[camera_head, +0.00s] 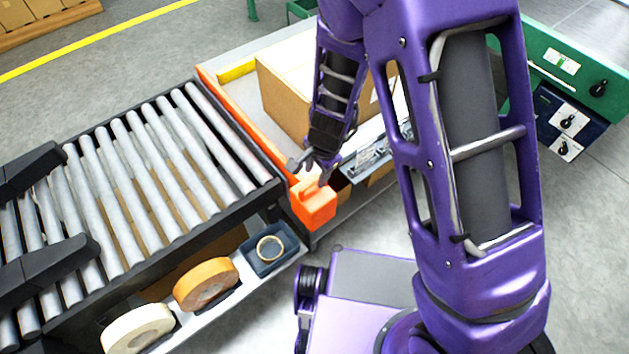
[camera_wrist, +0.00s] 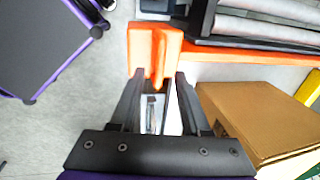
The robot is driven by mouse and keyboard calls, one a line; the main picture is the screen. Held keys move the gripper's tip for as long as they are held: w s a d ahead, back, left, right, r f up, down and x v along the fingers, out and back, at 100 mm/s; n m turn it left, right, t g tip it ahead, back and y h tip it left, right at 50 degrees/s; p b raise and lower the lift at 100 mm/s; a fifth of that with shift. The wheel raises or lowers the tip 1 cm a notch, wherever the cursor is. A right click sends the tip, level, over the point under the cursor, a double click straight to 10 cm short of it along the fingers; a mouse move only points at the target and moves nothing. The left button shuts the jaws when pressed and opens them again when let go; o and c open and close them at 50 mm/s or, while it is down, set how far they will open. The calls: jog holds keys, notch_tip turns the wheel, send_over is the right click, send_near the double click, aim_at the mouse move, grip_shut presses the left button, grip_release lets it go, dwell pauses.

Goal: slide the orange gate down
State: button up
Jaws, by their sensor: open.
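The orange gate (camera_head: 232,108) is a long bar standing across the end of the roller conveyor, with a thick orange block and upright grip (camera_head: 313,207) at its near end. In the wrist view the gate's block (camera_wrist: 150,42) and bar (camera_wrist: 245,52) lie ahead, with the narrow grip fin pointing toward me. My gripper (camera_head: 315,168) is just above the block in the head view. In the wrist view my gripper (camera_wrist: 157,80) is open, with one finger on each side of the fin's end. I cannot tell whether either finger touches it.
A cardboard box (camera_head: 290,85) stands right behind the gate. The roller conveyor (camera_head: 150,165) lies left of it. A side shelf below holds an orange tape roll (camera_head: 206,284), a pale roll (camera_head: 138,329) and a blue tray (camera_head: 271,262). A metal rail assembly (camera_head: 375,155) sits right of my gripper.

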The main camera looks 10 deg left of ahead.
aim_at(313, 181)
jog(key=shift+w+a+f+b, duration=0.1)
jog(key=shift+a+f+b, duration=0.1)
jog(key=shift+f, duration=0.6)
jog(key=shift+w+a+f+b, duration=0.1)
jog(key=shift+f+b, duration=0.05)
jog(key=shift+f, duration=0.65)
grip_shut()
